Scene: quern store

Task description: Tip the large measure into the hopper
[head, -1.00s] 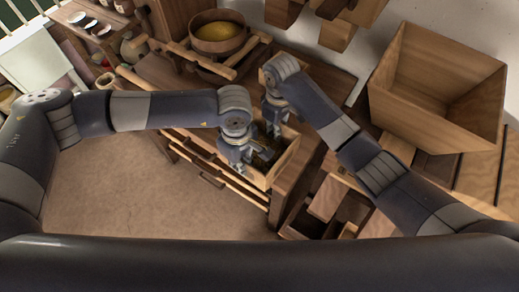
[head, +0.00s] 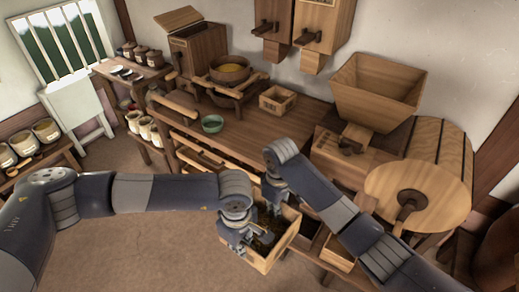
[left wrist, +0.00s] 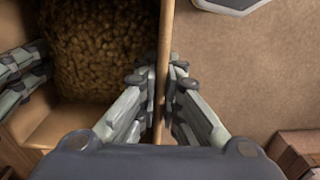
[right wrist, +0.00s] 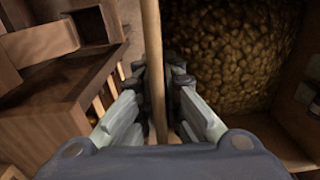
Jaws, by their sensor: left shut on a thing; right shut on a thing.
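The large measure is an open wooden box (head: 282,247) filled with brown grain-like pieces. It is held in front of the bench, low in the middle of the head view. My left gripper (head: 238,238) is shut on its left wall; the left wrist view shows that wall (left wrist: 162,60) between the fingers. My right gripper (head: 276,203) is shut on the wall by the bench, seen between the fingers in the right wrist view (right wrist: 153,50). The hopper (head: 370,100) is a wide, square, tapering wooden funnel at the back right, apart from the measure.
A round wooden disc (head: 425,195) stands right of my right arm. Open floor (head: 130,230) lies to the left.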

